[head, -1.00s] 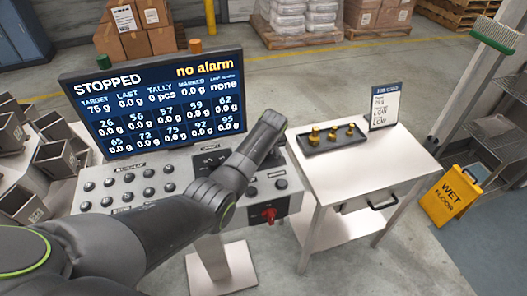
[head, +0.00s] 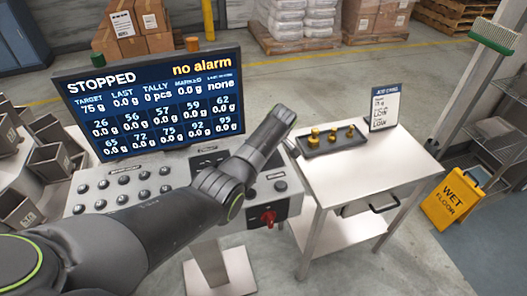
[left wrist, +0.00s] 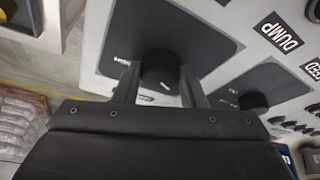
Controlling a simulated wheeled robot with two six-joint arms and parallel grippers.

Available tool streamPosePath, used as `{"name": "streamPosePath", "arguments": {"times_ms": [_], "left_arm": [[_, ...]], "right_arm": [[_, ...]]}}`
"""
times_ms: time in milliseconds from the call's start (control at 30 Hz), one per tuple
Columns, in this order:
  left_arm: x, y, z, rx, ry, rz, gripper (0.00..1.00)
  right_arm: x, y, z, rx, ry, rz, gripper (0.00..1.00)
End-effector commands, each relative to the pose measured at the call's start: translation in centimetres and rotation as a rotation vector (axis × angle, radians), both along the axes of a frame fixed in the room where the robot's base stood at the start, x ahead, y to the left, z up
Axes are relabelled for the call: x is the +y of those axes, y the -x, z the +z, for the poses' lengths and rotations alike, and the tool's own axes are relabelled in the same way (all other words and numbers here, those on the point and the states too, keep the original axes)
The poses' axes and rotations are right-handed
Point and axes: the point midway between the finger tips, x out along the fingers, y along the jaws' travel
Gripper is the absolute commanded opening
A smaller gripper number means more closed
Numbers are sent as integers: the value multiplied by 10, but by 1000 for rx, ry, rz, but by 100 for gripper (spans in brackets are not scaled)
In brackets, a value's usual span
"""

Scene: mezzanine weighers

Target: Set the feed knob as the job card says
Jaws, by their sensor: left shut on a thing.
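My left gripper (left wrist: 160,88) is shut on a round black knob (left wrist: 159,68), one finger on each side of it. The knob sits on a dark plate on the grey panel, with small lettering around it that I cannot read surely. A second black knob (left wrist: 253,101) is on another dark plate to the right. In the head view my left arm covers part of the control panel (head: 92,206), and its fingertips and the held knob are hidden. The job card (head: 385,108) stands on the side table; "75 g" and "LOW" on two lines seem readable. My right gripper is not in view.
The display (head: 150,100) reads STOPPED, no alarm, target 75 g. A red switch (head: 267,217) is on the panel's front. A dark tray (head: 318,149) with several brass weights lies on the side table (head: 345,180). A yellow wet-floor sign (head: 452,200) stands at right.

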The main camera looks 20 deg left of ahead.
Motion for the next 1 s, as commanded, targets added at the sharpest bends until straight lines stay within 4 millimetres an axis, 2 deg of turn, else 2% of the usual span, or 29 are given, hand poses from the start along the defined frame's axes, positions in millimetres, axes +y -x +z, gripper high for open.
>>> {"name": "streamPosePath", "arguments": {"times_ms": [167,200,367,767,1000], "left_arm": [[0,-1,1,-2,0,-1,14],[0,-1,1,-2,0,-1,38],[0,0,1,-1,1,-2,58],[-2,0,5,-2,1,-2,58],[-12,7,31,-4,2,-2,58]], "right_arm": [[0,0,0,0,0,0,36],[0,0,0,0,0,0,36],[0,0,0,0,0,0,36],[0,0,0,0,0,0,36],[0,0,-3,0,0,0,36]]}}
